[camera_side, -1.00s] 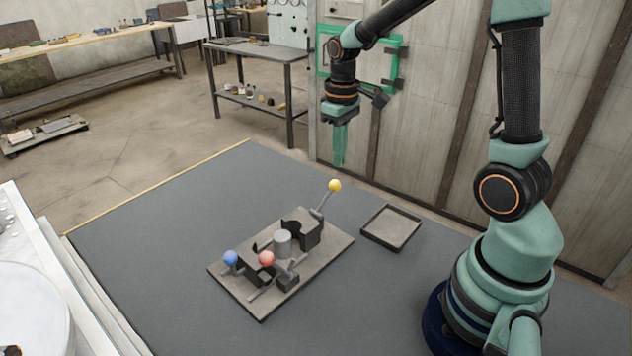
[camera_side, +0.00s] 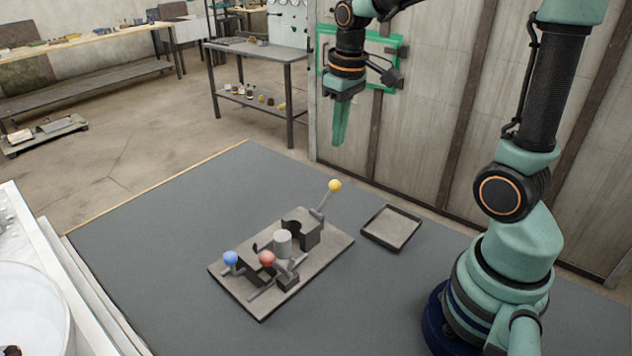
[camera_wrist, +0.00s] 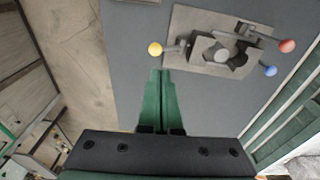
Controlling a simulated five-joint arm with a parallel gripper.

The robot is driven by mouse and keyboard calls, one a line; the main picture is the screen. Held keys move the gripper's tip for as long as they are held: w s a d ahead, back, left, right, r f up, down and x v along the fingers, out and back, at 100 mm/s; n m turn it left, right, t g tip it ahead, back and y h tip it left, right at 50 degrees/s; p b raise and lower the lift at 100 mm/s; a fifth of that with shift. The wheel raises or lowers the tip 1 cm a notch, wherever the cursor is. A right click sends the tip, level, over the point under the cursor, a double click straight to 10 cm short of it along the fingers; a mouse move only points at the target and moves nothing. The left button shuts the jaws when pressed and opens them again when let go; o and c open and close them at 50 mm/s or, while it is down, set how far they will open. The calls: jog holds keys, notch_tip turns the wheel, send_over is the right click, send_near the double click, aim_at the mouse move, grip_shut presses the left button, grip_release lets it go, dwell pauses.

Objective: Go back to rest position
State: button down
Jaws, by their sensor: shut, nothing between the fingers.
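My gripper (camera_side: 341,124) is shut and empty in the side view. It hangs pointing down, well above the table and behind the fixture. In the wrist view the green fingers (camera_wrist: 160,76) lie together with nothing between them. The fixture's base plate (camera_side: 261,306) lies on the grey table, apart from my gripper. It carries dark blocks, a grey cylinder (camera_side: 283,243) and levers with a yellow ball (camera_side: 335,186), a blue ball (camera_side: 231,258) and a red ball (camera_side: 267,258). In the wrist view the yellow ball (camera_wrist: 155,49) is just beyond the fingertips in the picture.
A shallow square tray (camera_side: 392,246) lies right of the fixture, and it is empty. A panelled wall (camera_side: 430,120) stands behind my arm. A white round container (camera_side: 30,310) is at the left edge. The table's left part (camera_side: 150,240) is clear.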

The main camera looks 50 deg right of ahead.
jog(key=s+a+r+t, duration=0.3)
jog(key=s+a+t, duration=0.1)
jog(key=s+a, duration=0.2)
jog(key=shift+s+a+r, duration=0.25)
jog(key=shift+a+r, duration=0.1)
jog(key=shift+a, duration=0.35)
